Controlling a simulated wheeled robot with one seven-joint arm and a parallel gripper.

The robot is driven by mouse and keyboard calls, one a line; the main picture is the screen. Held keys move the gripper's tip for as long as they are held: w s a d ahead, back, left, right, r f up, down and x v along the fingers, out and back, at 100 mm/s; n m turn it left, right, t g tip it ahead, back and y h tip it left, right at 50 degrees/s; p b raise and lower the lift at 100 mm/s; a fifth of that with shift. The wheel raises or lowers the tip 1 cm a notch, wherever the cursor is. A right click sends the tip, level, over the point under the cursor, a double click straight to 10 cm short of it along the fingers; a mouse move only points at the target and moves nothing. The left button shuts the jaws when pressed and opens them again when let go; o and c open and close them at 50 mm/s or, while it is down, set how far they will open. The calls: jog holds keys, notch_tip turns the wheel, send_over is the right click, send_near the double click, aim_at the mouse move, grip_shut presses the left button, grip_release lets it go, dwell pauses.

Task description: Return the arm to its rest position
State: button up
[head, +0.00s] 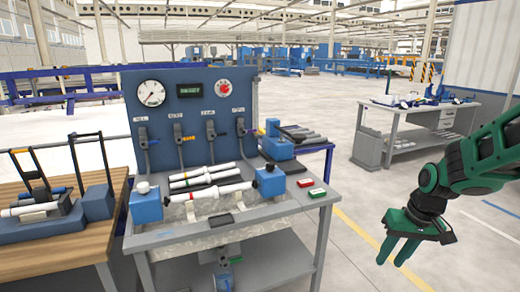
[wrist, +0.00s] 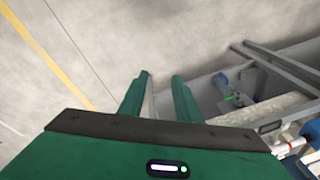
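My gripper (head: 398,250) hangs in the air at the right in the head view, pointing down and to the left, over the open floor. It is clear of the test bench. In the wrist view its two green fingers (wrist: 161,82) stand apart with nothing between them. The bench's lower shelf and frame show beyond and to the right of the fingers. The upper part of my green arm runs out of the picture at the right in the head view.
The grey test bench (head: 294,207) carries white pipes (head: 205,175), blue clamps (head: 270,180) and a blue gauge panel (head: 195,95). A wooden table (head: 75,237) stands left. A grey workbench (head: 430,112) stands behind my arm. The floor around my gripper is free.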

jog(key=s+d+r+m+g, duration=0.1)
jog(key=s+d+r+m, duration=0.1)
jog(key=s, duration=0.9)
jog(key=s+d+r+m+h, duration=0.1)
jog(key=s+d+r+m, duration=0.2)
jog(key=s, duration=0.9)
jog(key=shift+s+d+r+g, duration=0.2)
jog(key=shift+d+r+g, duration=0.25)
jog(key=shift+r, duration=0.3)
jog(key=shift+w+d+f, duration=0.1)
jog(key=shift+w+f, duration=0.15)
jog(key=shift+w, duration=0.4)
